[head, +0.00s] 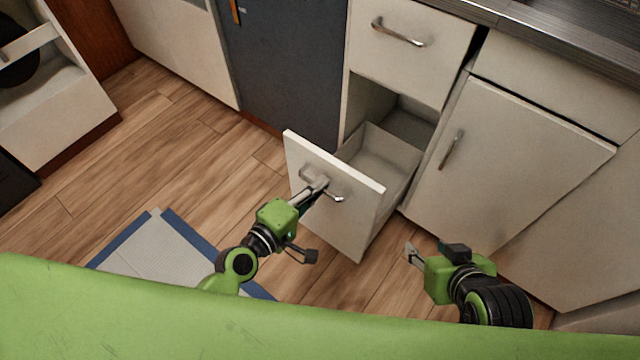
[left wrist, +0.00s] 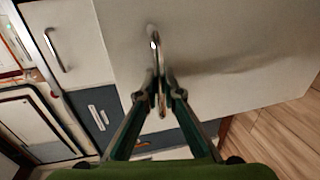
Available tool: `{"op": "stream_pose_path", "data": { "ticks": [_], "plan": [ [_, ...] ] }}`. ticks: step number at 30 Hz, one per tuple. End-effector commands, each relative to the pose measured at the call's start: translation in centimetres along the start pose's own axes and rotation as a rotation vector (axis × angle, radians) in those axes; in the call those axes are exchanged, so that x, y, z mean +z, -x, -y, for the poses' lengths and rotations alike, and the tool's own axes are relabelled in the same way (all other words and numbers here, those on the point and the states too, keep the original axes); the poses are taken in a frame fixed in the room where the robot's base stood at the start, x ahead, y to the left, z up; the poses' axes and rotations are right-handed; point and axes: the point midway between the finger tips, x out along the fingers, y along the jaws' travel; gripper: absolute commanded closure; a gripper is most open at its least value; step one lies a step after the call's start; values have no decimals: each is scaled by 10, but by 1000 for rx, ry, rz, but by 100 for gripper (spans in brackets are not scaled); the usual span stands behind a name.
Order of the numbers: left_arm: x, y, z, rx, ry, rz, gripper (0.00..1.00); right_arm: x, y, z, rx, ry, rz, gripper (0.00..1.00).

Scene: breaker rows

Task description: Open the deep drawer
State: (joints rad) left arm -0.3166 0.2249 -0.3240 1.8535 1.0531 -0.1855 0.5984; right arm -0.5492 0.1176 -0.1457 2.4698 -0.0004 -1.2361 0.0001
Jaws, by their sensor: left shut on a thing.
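The deep drawer (head: 382,160) stands pulled far out of the white cabinet, below a shut upper drawer. Its inside shows and looks empty. Its white front panel (head: 345,222) carries a metal bar handle (head: 338,197). My left gripper (head: 318,186) is at that handle, shut on it; the fingers cover part of the bar. In the left wrist view the fingers (left wrist: 160,88) close around the handle (left wrist: 155,45) against the white front. My right gripper (head: 410,252) is low at the right, apart from the drawer; I cannot tell its opening.
The shut upper drawer (head: 408,45) has its own handle. A white cabinet door (head: 510,165) is shut to the right. A dark grey panel (head: 282,70) stands to the left. A blue-edged mat (head: 160,250) lies on the wooden floor, which is clear at the left.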

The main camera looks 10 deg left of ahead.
Motion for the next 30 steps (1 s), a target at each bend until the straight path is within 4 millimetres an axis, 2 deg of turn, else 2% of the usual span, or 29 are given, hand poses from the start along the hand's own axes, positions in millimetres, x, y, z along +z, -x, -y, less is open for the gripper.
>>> {"op": "stream_pose_path", "data": {
  "ticks": [10,14,17,24,30],
  "plan": [
    [0,0,0,0,0,0,86,-1,-1,0,1,-1,-2,60],
    [0,7,1,-2,-1,-1,86,-1,-1,-1,1,-1,-2,60],
    [0,22,2,-4,-2,1,86,-1,-1,0,1,-1,-2,60],
    [1,73,2,-6,-4,4,86,0,0,0,0,-1,-1,60],
    [1,102,1,-4,-3,4,86,0,0,0,0,0,-1,60]
  ]
}}
